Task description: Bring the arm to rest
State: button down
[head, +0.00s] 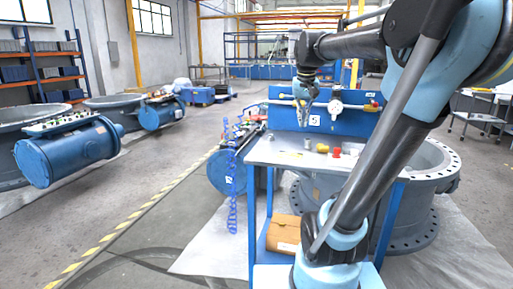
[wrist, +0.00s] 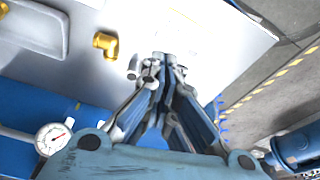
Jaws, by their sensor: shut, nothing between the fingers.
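My arm rises from its base at the lower right of the head view and bends over at the top. My gripper (head: 304,112) hangs down in front of the blue back panel (head: 352,118), above the worktable (head: 268,153). The gripper is shut and empty, and its fingertips meet at a point. In the wrist view the gripper (wrist: 166,62) reaches out over the pale tabletop (wrist: 222,42). A brass elbow fitting (wrist: 106,44) lies on the tabletop to the left of the fingers.
A pressure gauge (head: 335,106) is on the back panel. Small fittings, one of them red (head: 336,153), stand on the tabletop. Blue coiled hose (head: 231,180) hangs at the left edge. Open floor (head: 150,190) lies left.

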jog(key=s+d+f, duration=0.1)
jog(key=s+f, duration=0.9)
jog(key=f, duration=0.3)
jog(key=s+f+n, duration=0.1)
jog(key=s+f, duration=1)
jog(key=f, duration=0.1)
jog(key=shift+d+f+g, duration=0.3)
jog(key=shift+d+f, duration=0.1)
jog(key=shift+w+f, duration=0.2)
jog(key=shift+w, duration=0.15)
